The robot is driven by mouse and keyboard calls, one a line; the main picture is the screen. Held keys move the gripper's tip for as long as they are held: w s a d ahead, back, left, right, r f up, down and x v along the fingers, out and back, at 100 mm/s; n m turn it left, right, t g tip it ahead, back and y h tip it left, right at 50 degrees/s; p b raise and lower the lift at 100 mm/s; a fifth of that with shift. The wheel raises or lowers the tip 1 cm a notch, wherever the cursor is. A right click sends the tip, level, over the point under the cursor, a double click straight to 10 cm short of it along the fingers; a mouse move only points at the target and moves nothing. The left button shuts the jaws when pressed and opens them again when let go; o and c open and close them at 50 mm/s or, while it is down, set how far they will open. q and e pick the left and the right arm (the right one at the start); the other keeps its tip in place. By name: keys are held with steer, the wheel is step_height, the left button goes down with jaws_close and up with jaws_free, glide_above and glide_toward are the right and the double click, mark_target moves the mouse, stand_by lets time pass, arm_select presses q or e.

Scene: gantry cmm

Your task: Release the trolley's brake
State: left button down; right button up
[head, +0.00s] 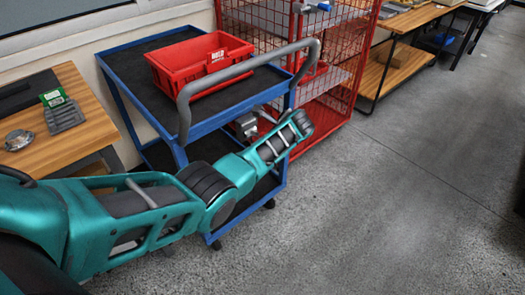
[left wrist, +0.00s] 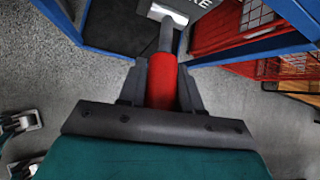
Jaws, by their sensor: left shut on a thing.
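The trolley (head: 205,132) is a blue frame with dark shelves and a grey push handle (head: 240,70). In the left wrist view, the brake lever has a red grip (left wrist: 162,85) and a grey rod running to a silver cylinder (left wrist: 167,14). A dark plate with white letters, partly cut off, is behind it. My left gripper (left wrist: 162,78) is shut on the red grip, one finger on each side. In the head view my left arm reaches across the trolley's near end; the fingers and lever are not clearly visible there. My right gripper is in neither view.
A red crate (head: 200,60) sits on the trolley's top shelf. A red mesh cage (head: 335,75) stands close behind it. A wooden table (head: 85,120) with small parts is at left, and a wooden bench (head: 410,20) farther right. The grey floor (head: 400,210) at right is clear.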

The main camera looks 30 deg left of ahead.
arm_select(q)
steer(key=shift+a+r+g+h+p, duration=0.25)
steer(key=shift+r+g+h+p, duration=0.15)
steer(key=shift+r+h+p, duration=0.35)
steer(key=shift+w, duration=0.1)
steer(key=shift+h+p, duration=0.25)
steer(key=shift+p, duration=0.05)
steer(key=c, duration=0.9)
jaws_free()
steer(key=shift+a, duration=0.1)
steer(key=shift+o, duration=0.2)
